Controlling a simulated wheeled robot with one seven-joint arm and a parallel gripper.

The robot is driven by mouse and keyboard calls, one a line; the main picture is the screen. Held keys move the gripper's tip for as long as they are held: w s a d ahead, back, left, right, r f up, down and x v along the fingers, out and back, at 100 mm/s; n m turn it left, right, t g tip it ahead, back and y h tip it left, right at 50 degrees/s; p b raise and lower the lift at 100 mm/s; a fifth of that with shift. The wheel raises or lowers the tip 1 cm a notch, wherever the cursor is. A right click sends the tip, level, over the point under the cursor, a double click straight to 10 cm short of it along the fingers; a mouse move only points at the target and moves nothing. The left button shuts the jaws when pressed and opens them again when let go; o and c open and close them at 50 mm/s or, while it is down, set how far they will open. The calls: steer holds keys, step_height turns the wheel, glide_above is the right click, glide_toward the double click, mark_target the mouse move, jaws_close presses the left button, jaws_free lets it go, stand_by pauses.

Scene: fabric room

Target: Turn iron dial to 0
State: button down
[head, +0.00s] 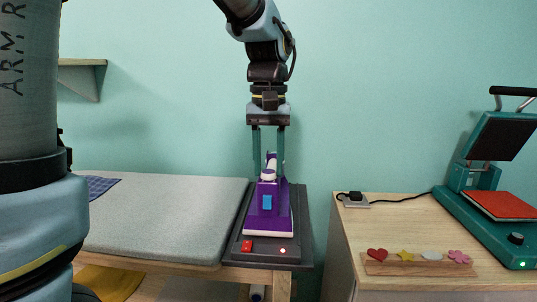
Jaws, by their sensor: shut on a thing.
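A purple iron (268,207) with a white base edge and a blue patch rests on a dark iron stand (306,233). A white rounded part (268,175) shows on top of the iron; I cannot tell whether it is the dial, and no dial numbers are readable. My gripper (268,172) points straight down over the iron, with one long finger on each side of its upper part. It is shut on the iron. The fingertips are partly hidden, so the exact part between them is unclear.
A grey padded ironing table (170,215) lies left of the stand. At right, a wooden cabinet (385,230) carries a strip with colored shapes (418,264), a black plug (355,197) with a cable, and a teal heat press (480,230). A wall shelf (82,65) is at left.

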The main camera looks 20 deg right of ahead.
steer(key=n+p, duration=0.1)
steer(key=n, duration=0.1)
steer(key=n+p, duration=0.2)
steer(key=n, duration=0.1)
steer(key=shift+r+n, duration=0.2)
steer(key=shift+n, duration=0.1)
steer(key=n+p, duration=0.3)
steer(key=n, duration=0.2)
steer(key=n+p, duration=0.4)
steer(key=n, duration=0.2)
steer(key=shift+n, duration=0.4)
steer(key=shift+n+p, duration=0.8)
steer(key=shift+n, duration=0.4)
steer(key=shift+f+n+p, duration=0.15)
steer(key=shift+n+p, duration=0.7)
steer(key=shift+n, duration=0.25)
steer(key=shift+c, duration=2.2)
jaws_free()
